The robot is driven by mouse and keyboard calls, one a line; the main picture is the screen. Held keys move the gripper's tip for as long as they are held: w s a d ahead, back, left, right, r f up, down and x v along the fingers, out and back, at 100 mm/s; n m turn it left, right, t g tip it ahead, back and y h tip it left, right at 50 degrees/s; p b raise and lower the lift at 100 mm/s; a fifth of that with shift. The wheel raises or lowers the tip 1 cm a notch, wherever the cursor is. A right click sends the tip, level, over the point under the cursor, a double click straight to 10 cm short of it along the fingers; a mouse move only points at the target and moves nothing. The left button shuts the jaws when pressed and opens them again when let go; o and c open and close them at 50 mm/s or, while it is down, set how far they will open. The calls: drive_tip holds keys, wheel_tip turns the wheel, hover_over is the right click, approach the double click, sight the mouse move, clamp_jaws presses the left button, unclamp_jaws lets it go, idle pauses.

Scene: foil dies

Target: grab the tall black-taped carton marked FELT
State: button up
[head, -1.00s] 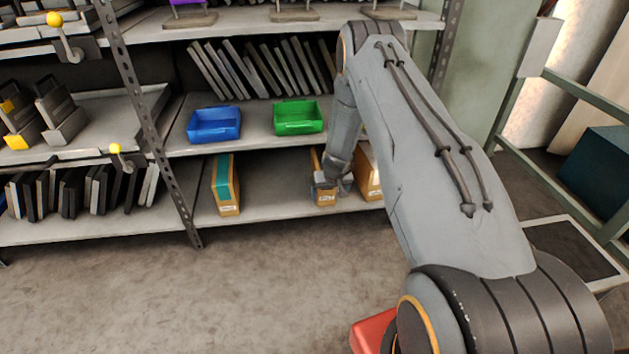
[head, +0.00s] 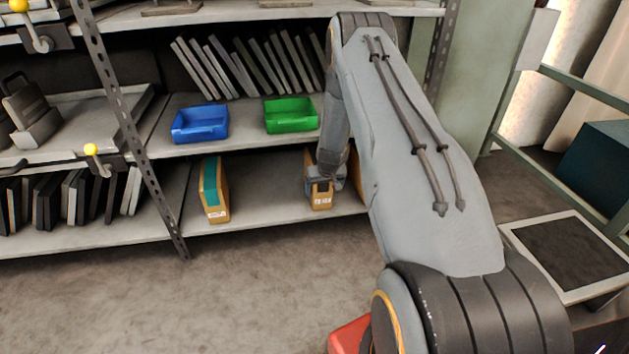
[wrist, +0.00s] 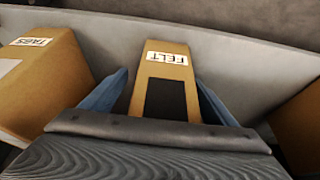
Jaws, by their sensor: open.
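The FELT carton (wrist: 160,65) is tan with a white FELT label and a black tape patch, seen between my fingers in the wrist view. In the head view the carton (head: 321,201) stands on the lower shelf, its upper middle hidden by my gripper (head: 325,178). My gripper (wrist: 162,84) is open, with one blue finger on each side of the carton. A gap shows on the left; whether the right finger touches is hard to tell.
A carton marked TAGS (wrist: 38,85) stands close on the left in the wrist view, another carton (wrist: 298,125) on the right. A teal-taped carton (head: 214,195) stands farther left on the shelf. Blue (head: 200,124) and green (head: 290,115) bins sit on the shelf above.

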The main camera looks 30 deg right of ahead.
drive_tip(key=shift+w+a+f, duration=0.15)
drive_tip(key=shift+a, duration=0.1)
drive_tip(key=c, duration=1.6)
drive_tip(key=shift+c, duration=0.2)
drive_tip(key=shift+r, duration=0.2)
